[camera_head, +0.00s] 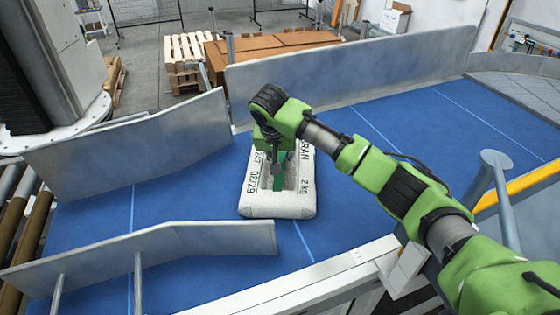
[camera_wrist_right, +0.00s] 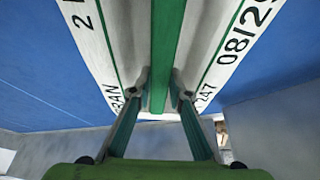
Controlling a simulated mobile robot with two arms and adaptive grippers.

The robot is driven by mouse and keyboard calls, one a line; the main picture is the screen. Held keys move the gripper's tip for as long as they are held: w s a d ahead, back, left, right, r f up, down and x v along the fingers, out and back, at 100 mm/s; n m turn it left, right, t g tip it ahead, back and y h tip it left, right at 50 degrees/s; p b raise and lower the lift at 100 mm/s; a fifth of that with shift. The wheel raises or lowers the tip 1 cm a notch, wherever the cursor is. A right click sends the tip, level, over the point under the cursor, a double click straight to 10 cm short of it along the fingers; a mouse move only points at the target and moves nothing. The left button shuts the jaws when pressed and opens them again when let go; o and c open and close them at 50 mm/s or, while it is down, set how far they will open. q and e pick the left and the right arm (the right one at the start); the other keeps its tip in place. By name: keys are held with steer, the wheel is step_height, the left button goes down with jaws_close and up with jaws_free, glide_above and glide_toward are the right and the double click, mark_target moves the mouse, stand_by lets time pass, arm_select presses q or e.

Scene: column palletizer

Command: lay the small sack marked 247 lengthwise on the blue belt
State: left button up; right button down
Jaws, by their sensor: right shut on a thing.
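The small white sack (camera_head: 277,205) marked 247, with a green stripe and black print, is in the middle of the head view. It appears flat, at or just above the blue belt (camera_head: 180,205); I cannot tell if its underside touches. Its long side runs near to far, across the picture. My right gripper (camera_head: 277,178) comes down on it from above and is shut on its middle. In the right wrist view the sack (camera_wrist_right: 215,40) fills the top middle, with both fingers on either side of its green stripe. My left gripper is out of view.
Grey guide walls border the belt: a long one (camera_head: 350,65) behind, one (camera_head: 130,145) at the left, and a short one (camera_head: 150,250) in front. A grey post (camera_head: 497,190) stands at the right. Bare belt lies left and right of the sack.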

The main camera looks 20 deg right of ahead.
mark_target(313, 156)
steer(key=shift+d, duration=0.15)
steer(key=shift+d+r+p, duration=0.2)
steer(key=shift+d+p, duration=0.25)
steer(key=shift+d, duration=0.2)
steer(key=shift+w+d+r+p, duration=0.1)
steer(key=shift+d+p, duration=0.55)
steer(key=shift+d, duration=0.95)
steer(key=shift+w+d+r+p, duration=0.1)
steer(key=shift+d+p, duration=0.5)
steer(key=shift+d, duration=2.25)
steer(key=shift+a, duration=0.1)
steer(key=shift+m, duration=0.7)
steer(key=m, duration=0.2)
steer(key=m+g+h, duration=0.1)
steer(key=m, duration=0.1)
steer(key=shift+a+g+h, duration=0.1)
steer(key=shift+g+h, duration=0.2)
steer(key=shift+f, duration=0.1)
